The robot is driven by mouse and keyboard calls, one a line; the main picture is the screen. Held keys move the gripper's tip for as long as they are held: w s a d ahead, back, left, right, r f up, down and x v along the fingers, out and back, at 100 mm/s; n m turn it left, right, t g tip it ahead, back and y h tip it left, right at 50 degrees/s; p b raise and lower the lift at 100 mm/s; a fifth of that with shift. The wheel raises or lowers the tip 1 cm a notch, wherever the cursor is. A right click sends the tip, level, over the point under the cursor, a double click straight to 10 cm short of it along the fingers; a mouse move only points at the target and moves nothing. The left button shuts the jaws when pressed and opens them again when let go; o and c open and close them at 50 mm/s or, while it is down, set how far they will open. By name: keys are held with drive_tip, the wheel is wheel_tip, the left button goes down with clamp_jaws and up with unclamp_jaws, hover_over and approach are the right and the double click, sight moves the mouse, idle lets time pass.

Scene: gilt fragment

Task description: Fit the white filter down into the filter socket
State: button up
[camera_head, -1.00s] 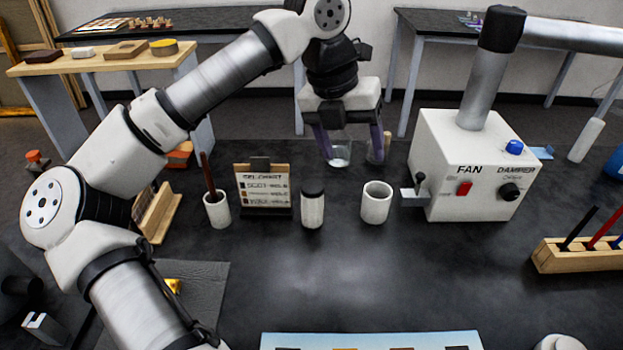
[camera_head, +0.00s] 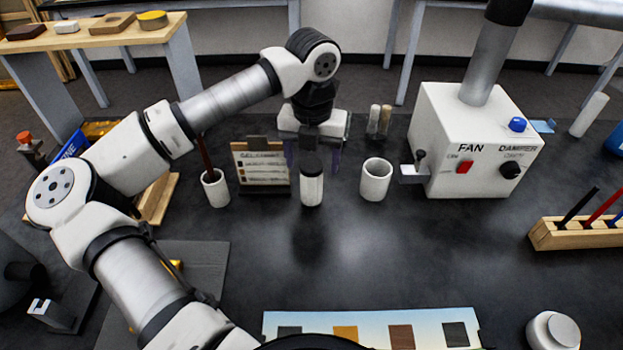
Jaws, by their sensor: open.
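My gripper (camera_head: 313,165) points down at the middle of the table, its two purple fingers apart. A white cylinder with a black top (camera_head: 312,188) stands upright in front of it or between its fingers; I cannot tell which, nor whether they touch. An open, empty-looking white cup (camera_head: 375,182) stands upright just to the right. A round white piece (camera_head: 553,331) lies at the front right, partly cut off. I cannot tell for certain which of these is the white filter. The filter socket is not clearly identifiable.
The white fan and damper box (camera_head: 470,140) with a thick duct stands at right. A cup with a brown stick (camera_head: 215,188) and a label board (camera_head: 262,168) stand left of my gripper. A wooden pen rack (camera_head: 580,233) is at far right.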

sight(312, 164)
wheel_tip(312, 164, down, 4)
drive_tip(key=shift+w+f+p, duration=0.1)
drive_tip(key=shift+w+p, duration=0.05)
drive_tip(key=shift+p, duration=0.5)
drive_tip(key=shift+c, duration=0.4)
drive_tip(key=c, duration=1)
